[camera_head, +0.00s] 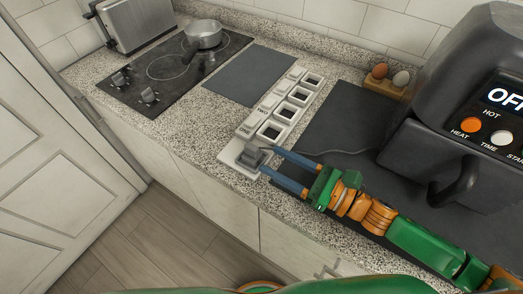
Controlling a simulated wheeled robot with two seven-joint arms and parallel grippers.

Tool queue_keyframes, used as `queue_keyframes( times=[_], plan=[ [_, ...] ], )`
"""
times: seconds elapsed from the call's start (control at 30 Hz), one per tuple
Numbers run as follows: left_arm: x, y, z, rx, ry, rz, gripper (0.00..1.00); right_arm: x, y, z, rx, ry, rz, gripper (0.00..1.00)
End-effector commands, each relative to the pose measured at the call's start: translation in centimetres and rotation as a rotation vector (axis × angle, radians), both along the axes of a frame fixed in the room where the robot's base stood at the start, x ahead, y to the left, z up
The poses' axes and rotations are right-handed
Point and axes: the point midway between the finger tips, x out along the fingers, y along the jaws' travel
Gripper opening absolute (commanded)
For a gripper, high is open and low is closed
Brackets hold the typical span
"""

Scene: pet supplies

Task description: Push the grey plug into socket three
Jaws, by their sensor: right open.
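A white socket strip (276,117) lies along the worktop, with several dark square sockets in a row and small labels too blurred to read surely. The grey plug (250,157) stands at the strip's near end, on its nearest position. I cannot tell whether it is seated there or only resting. My right gripper (267,160) reaches in from the right, low over the strip's near end. Its two blue fingers are spread, with their tips at the plug's right side. I cannot tell whether they touch it. My left gripper is out of view.
A black cooker (462,125) with an "OFF" display stands right, on a dark mat (335,118). An egg holder (383,87) is behind. A grey mat (248,76), a hob (170,70) with a pan (204,35) and a toaster (137,22) are left. The worktop's front edge is close to the plug.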

Motion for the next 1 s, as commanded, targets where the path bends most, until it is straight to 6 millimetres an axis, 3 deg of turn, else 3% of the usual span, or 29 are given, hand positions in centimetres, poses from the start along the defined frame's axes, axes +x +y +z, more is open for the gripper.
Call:
queue_keyframes(
  times=[0.2, 0.37, 0.5, 0.73, 0.93, 1.0],
  plan=[
    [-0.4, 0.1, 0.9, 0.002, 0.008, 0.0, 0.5, 1.3, 1.6, 0.2, 0.003, -0.001, -0.001, 0.55],
    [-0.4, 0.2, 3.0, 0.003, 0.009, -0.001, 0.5, 3.2, 3.8, 1.4, 0.004, -0.002, 0.0, 0.55],
    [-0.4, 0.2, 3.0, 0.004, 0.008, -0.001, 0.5, 4.4, 5.4, 0.8, 0.003, 0.001, -0.001, 0.55],
    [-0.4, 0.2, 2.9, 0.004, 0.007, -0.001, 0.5, 4.5, 5.6, 0.5, 0.002, 0.002, -0.001, 0.55],
    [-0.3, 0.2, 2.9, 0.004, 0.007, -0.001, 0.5, 4.5, 5.6, 0.5, 0.002, 0.002, -0.001, 0.01],
    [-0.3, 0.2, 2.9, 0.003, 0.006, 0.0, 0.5, 4.5, 5.5, 0.5, 0.002, 0.002, -0.001, 0.0]
  ],
)
